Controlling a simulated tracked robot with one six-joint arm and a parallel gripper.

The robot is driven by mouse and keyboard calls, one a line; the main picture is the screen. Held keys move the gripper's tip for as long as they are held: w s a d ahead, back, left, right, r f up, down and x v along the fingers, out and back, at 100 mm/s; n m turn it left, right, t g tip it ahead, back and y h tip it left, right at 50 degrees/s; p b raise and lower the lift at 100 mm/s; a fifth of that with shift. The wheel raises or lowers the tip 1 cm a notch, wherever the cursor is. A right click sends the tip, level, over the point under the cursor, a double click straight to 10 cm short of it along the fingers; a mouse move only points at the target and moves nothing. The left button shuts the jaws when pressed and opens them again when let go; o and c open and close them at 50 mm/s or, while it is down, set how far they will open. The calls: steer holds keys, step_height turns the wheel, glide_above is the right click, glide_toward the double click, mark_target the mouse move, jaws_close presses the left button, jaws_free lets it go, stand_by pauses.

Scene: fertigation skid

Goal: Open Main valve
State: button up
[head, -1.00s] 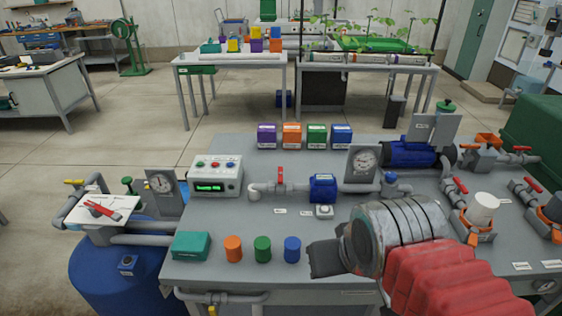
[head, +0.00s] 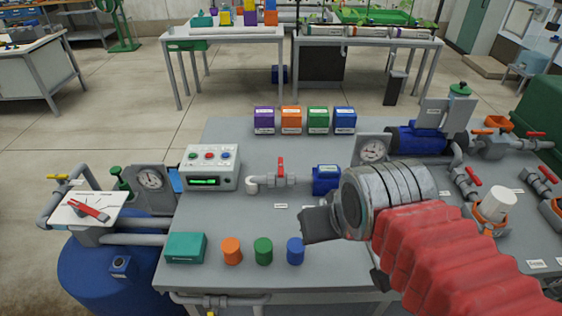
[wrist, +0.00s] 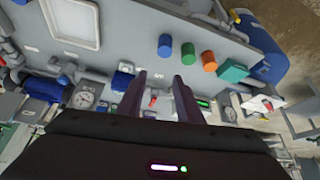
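A small valve with a red lever (head: 281,168) sits on the grey pipe run in the middle of the skid table, left of a blue pump-like block (head: 326,180). Its lever stands upright. I cannot read a label naming it as Main. My gripper (head: 318,224) is in front of and right of this valve, above the table, apart from it. In the wrist view my gripper (wrist: 160,80) has two fingers apart with nothing held between them. The red lever (wrist: 153,101) shows beyond, in the gap between the fingers.
A control box (head: 209,183) with a green display stands left of the valve. Orange, green and blue cylinders (head: 263,251) and a teal box (head: 185,247) line the front edge. More red-handled valves (head: 466,184) are at right. A blue barrel (head: 100,270) stands at left.

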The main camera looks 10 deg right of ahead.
mark_target(281, 166)
steer(key=shift+w, duration=0.1)
steer(key=w+r+m, duration=0.1)
steer(key=w+r, duration=0.2)
steer(key=w, duration=1.3)
steer(key=w+f, duration=0.3)
steer(key=w, duration=0.5)
steer(key=w+a+f+m+g, duration=0.1)
steer(key=w+f, duration=0.2)
steer(key=w, duration=0.6)
steer(key=shift+a+f+h, duration=0.2)
steer(key=shift+f+h, duration=0.1)
steer(key=shift+h, duration=0.1)
steer(key=x, duration=1.4)
steer(key=shift+s, duration=0.1)
steer(key=shift+c, duration=0.2)
